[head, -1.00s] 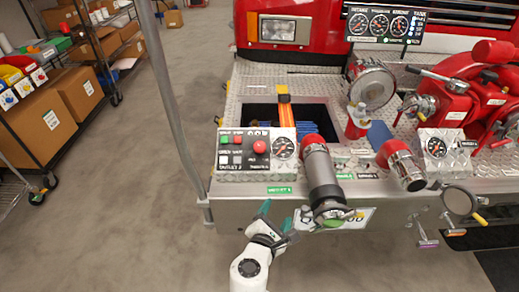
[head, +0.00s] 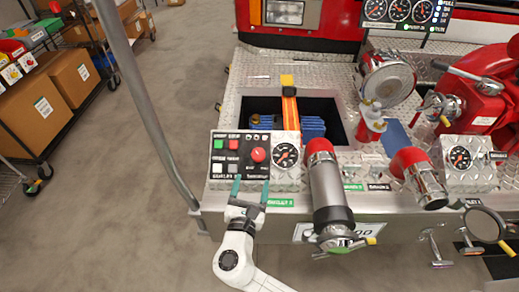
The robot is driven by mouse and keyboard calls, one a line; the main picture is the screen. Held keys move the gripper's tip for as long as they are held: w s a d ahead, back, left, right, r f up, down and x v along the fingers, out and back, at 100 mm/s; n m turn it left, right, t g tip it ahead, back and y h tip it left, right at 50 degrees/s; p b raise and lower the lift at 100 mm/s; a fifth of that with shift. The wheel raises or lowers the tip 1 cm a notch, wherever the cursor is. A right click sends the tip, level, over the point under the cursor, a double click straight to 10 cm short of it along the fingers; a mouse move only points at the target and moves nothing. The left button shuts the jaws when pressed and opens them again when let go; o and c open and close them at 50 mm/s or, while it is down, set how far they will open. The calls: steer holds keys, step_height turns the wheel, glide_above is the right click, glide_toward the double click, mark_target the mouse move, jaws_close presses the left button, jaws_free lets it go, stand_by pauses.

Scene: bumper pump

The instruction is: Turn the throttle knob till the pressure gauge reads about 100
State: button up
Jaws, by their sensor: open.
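A round red knob (head: 258,155), likely the throttle knob, sits at the right of a black control panel (head: 245,170) with coloured buttons. My gripper (head: 251,186) is at the front lower edge of the panel, below the knob in the picture. Its two green fingers point up, apart and empty. I cannot tell whether they touch the panel; they are not around the knob.
A thick grey hose pipe (head: 328,190) with a red collar stands close right of the gauge. Another gauge (head: 460,157) is farther right. A metal pole (head: 145,105) rises left of the bumper. An open bay (head: 345,130) lies behind the panel.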

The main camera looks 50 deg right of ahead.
mark_target(257, 158)
steer(key=p+x, duration=0.1)
steer(key=x, duration=0.9)
steer(key=shift+w+d, duration=0.1)
steer(key=shift+d, duration=0.25)
steer(key=c, duration=1.1)
steer(key=shift+o, duration=0.2)
steer(key=shift+w+a+m, duration=0.1)
steer(key=shift+m, duration=0.2)
